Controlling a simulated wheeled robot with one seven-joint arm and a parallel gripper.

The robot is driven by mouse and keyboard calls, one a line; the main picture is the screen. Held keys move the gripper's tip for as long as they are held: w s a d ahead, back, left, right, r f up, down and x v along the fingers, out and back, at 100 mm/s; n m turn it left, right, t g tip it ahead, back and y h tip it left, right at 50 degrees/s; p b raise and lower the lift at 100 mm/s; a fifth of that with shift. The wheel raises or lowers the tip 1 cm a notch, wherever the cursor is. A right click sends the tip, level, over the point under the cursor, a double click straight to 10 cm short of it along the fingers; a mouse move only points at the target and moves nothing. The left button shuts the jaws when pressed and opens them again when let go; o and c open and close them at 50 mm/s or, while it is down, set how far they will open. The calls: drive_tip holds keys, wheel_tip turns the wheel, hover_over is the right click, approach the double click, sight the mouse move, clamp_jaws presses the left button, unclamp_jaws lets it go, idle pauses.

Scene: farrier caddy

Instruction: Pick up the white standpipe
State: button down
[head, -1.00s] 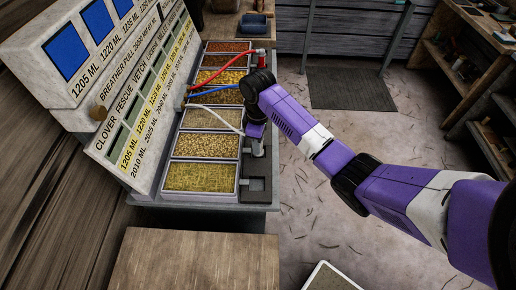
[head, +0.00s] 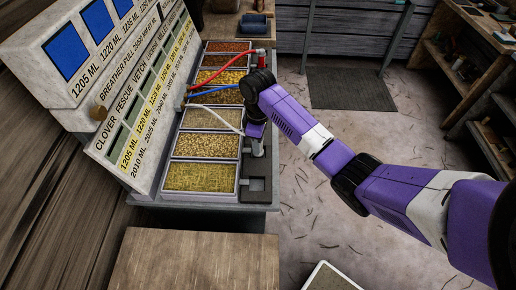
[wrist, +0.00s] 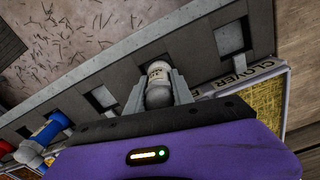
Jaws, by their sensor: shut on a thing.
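The white standpipe (wrist: 158,70) shows in the wrist view as a pale, rounded cap with small dark print. It sits between the two grey fingers of my gripper (wrist: 158,88), which is shut on it. In the head view, my gripper (head: 257,142) points down at the grey rail on the right of the seed trays. A white hose (head: 222,121) runs from the panel toward it. The standpipe's lower end is hidden, so I cannot tell whether it sits in a socket.
The red standpipe (head: 262,60) stands farther back on the rail. A blue standpipe (wrist: 50,128) shows in the wrist view. Empty square sockets lie either side of my gripper, one at the near end (head: 257,184). The labelled panel (head: 150,110) rises left of the trays.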

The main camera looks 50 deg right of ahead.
drive_tip(key=shift+r, duration=0.15)
idle(0.5)
drive_tip(key=shift+r, duration=0.5)
wheel_tip(320, 180, up, 19)
drive_tip(key=p, duration=0.7)
drive_tip(key=shift+f, duration=0.1)
drive_tip(key=c, duration=1.9)
unclamp_jaws()
clamp_jaws()
drive_tip(key=shift+s, duration=0.1)
